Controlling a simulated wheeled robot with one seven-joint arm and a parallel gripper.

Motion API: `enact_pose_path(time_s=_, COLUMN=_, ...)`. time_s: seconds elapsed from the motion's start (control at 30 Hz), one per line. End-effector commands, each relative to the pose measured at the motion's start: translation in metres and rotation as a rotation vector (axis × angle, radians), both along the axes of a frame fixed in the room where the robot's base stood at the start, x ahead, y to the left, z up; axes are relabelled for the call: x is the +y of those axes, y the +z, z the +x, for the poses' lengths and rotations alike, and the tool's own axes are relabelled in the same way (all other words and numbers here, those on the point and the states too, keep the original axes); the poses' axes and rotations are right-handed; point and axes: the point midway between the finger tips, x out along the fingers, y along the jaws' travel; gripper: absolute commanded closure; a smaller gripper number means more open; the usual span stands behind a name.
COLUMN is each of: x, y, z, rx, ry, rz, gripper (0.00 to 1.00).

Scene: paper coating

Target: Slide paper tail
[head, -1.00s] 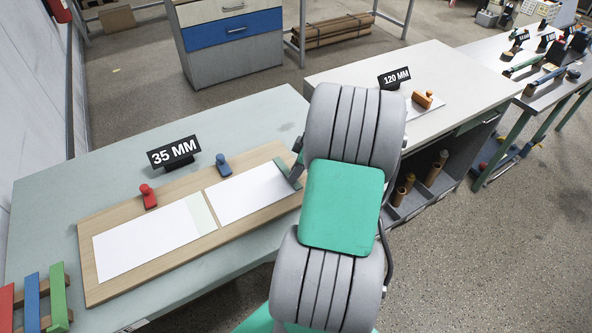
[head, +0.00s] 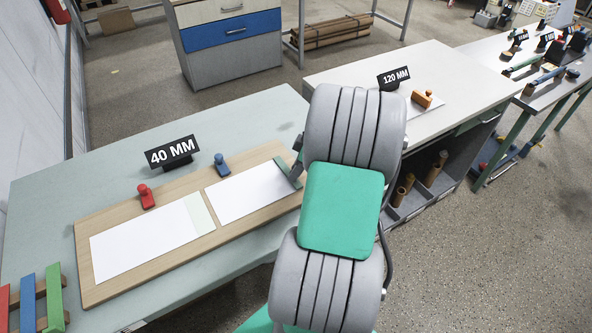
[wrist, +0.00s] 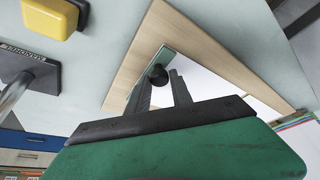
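A wooden board (head: 160,272) carries two white sheets, the left sheet (head: 140,240) and the right sheet (head: 245,194). A pale green strip (head: 199,213) lies at the left sheet's right end. A narrow dark green bar (head: 286,175) crosses the right sheet's right end. A dark round knob (wrist: 158,73) stands by this bar in the wrist view. My gripper (wrist: 163,78) is at the knob, its two fingers on either side and seemingly shut on it. My arm hides part of the board's right end in the head view. A sign (head: 172,152) reads 40 MM.
A red stamp (head: 146,197) and a blue stamp (head: 221,165) stand along the board's back edge. Coloured bars (head: 30,300) lie at the table's front left. A second table (head: 440,62) to the right holds a 120 MM sign (head: 394,77) and an orange block (head: 422,99).

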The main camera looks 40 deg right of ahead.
Motion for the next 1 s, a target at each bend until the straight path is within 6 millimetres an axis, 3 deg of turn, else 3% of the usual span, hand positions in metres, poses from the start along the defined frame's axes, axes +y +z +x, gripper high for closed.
enact_pose_path(time_s=0.2, x=0.0, y=0.0, z=0.0, rx=0.0, ry=0.001, rz=0.0, gripper=0.55)
enact_pose_path(time_s=0.5, x=-0.001, y=0.003, z=-0.001, rx=-0.002, ry=0.001, rz=-0.001, gripper=0.55)
enact_pose_path(time_s=0.83, x=-0.014, y=0.059, z=-0.02, rx=-0.003, ry=0.0, rz=-0.002, gripper=0.55)
enact_pose_path(time_s=1.0, x=-0.016, y=0.072, z=-0.025, rx=0.0, ry=0.0, rz=0.0, gripper=0.55)
